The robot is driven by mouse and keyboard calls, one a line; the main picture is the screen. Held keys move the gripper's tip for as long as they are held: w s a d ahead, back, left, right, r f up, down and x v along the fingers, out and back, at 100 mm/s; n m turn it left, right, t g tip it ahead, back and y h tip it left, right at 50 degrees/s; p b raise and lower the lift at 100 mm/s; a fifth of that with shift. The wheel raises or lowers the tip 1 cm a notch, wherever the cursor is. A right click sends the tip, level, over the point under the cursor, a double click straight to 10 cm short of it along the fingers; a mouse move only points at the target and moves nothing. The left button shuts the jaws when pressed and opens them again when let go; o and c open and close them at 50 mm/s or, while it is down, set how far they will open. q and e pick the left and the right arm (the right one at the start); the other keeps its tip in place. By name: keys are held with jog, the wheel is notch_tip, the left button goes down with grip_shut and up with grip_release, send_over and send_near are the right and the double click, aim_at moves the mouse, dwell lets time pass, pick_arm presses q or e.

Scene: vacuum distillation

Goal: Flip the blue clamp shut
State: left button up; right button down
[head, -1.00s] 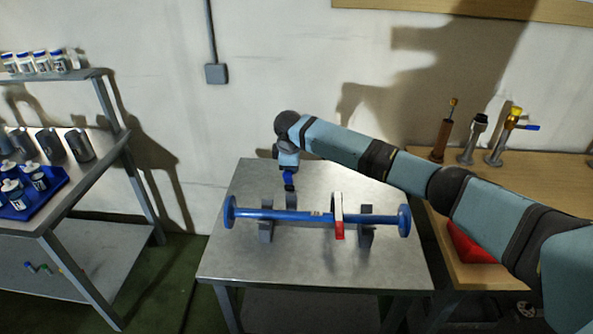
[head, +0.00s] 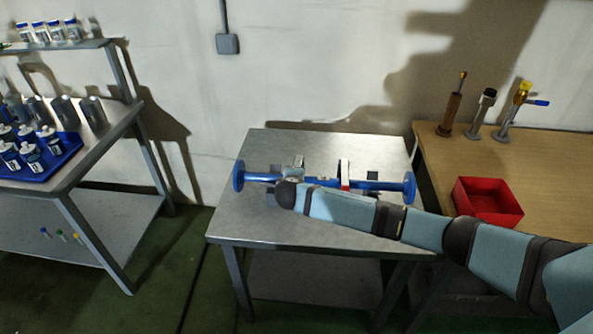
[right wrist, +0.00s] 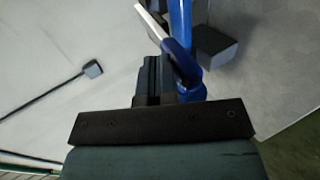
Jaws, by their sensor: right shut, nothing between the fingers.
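The blue pipe (head: 380,185) with round end flanges lies across supports on the metal table. In the right wrist view, the blue clamp (right wrist: 184,66) shows as a curved blue piece with a pale strip, beside the blue pipe (right wrist: 180,15). My right gripper (right wrist: 152,62) is shut and empty, right beside the blue clamp; I cannot tell whether they touch. In the head view my right arm covers the left-middle of the pipe and hides most of the blue clamp. A red and white clamp (head: 345,178) sits around the pipe further right. My left gripper is not in view.
The metal table (head: 235,218) is otherwise clear. To the right, a wooden bench (head: 555,165) carries a red bin (head: 488,200) and several upright fittings. To the left, a shelf unit holds a blue tray (head: 62,165) of bottles.

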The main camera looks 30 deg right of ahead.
jog(key=shift+s+a+f+t, duration=0.1)
jog(key=shift+s+f+t, duration=0.15)
jog(key=shift+f, duration=0.55)
jog(key=shift+f+b, duration=0.65)
jog(key=shift+f, duration=0.1)
jog(key=shift+s+a+f, duration=0.1)
jog(key=shift+s, duration=0.05)
jog(key=shift+s+f, duration=0.15)
jog(key=shift+f, duration=0.1)
jog(key=shift+r, duration=0.1)
